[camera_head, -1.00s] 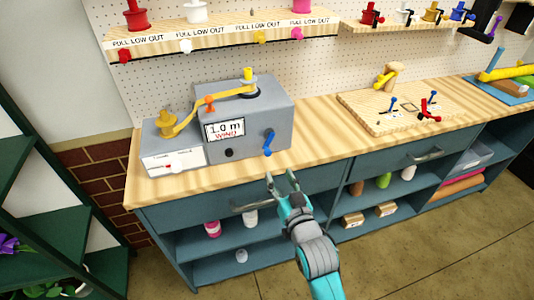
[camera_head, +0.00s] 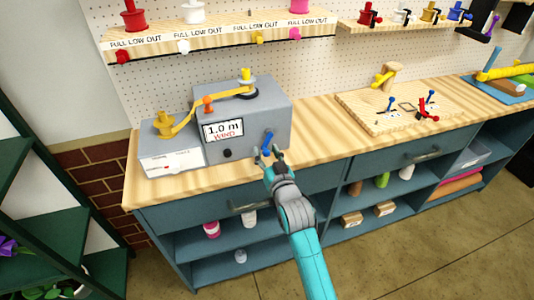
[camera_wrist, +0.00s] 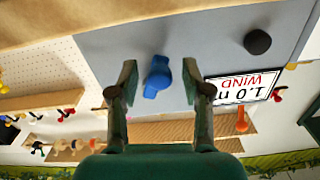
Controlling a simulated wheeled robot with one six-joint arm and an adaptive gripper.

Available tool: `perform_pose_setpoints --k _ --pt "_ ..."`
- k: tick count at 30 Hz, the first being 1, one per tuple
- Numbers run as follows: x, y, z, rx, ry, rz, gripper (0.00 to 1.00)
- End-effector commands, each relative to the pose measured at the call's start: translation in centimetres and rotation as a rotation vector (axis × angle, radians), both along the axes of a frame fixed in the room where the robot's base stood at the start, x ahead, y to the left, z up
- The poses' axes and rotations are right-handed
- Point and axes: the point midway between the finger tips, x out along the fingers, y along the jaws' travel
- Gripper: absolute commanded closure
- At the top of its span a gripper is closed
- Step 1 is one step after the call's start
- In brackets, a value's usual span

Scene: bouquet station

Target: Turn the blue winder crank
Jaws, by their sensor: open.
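The blue winder crank (camera_head: 267,140) is on the front face of the grey winder box (camera_head: 262,108), right of its display. In the wrist view the blue crank (camera_wrist: 157,77) shows between my two fingers, with a gap on each side. My gripper (camera_head: 268,154) is open and empty, its tips close in front of the crank. The head view does not tell whether a fingertip touches it. The display (camera_head: 223,130) reads "1.0 m" and "WIND".
A black knob (camera_head: 227,153) sits below the display, left of my gripper. The wooden worktop (camera_head: 320,138) is clear right of the box. Farther right lies a wooden board (camera_head: 365,112) with small clamps. A spool shelf (camera_head: 215,33) hangs above. A drawer handle (camera_head: 250,207) sticks out below.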

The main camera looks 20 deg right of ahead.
Motion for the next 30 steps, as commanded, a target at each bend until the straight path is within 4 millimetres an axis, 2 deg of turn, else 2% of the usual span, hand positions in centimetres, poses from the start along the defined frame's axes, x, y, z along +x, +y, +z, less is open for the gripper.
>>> perform_pose_setpoints --k 4,5,10,21,30 --pt "-0.02 0.0 -0.01 0.0 0.0 0.0 0.51" --pt "-0.02 0.0 -0.01 0.0 0.0 0.0 0.56" --pt "-0.03 0.0 -0.02 0.0 0.0 0.0 0.99" --pt "-0.04 0.13 0.04 0.026 0.0 0.0 1.0" --pt "-0.04 0.8 0.44 0.191 0.001 0.001 1.0"
